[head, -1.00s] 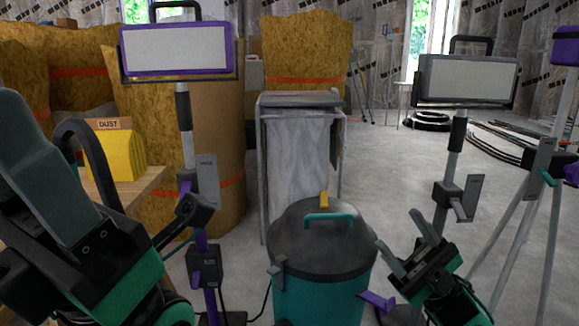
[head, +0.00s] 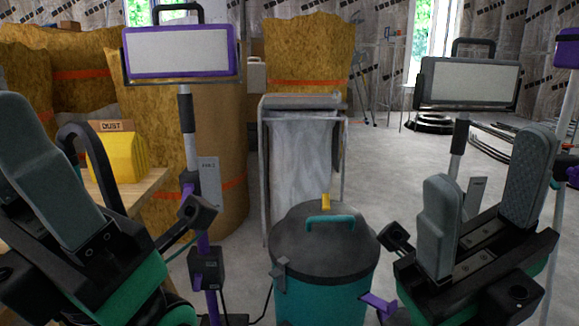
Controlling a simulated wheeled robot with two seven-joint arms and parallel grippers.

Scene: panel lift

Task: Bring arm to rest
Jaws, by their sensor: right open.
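My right gripper (head: 485,200) is raised in the lower right of the head view. Its two grey padded fingers point up and stand wide apart, with nothing between them. It is in front of the grey work light's stand and to the right of the teal bin (head: 322,290). My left gripper (head: 50,175) is at the lower left, seen from the side. One grey finger shows clearly; the other cannot be made out, so its opening is unclear.
A purple-framed work light (head: 178,52) stands left of centre, and a grey one (head: 468,82) at the right. A wooden table (head: 143,190) with a yellow dust box (head: 118,155) is at the left. A grey sack frame (head: 300,160) stands behind the bin. Open floor (head: 400,170) lies beyond.

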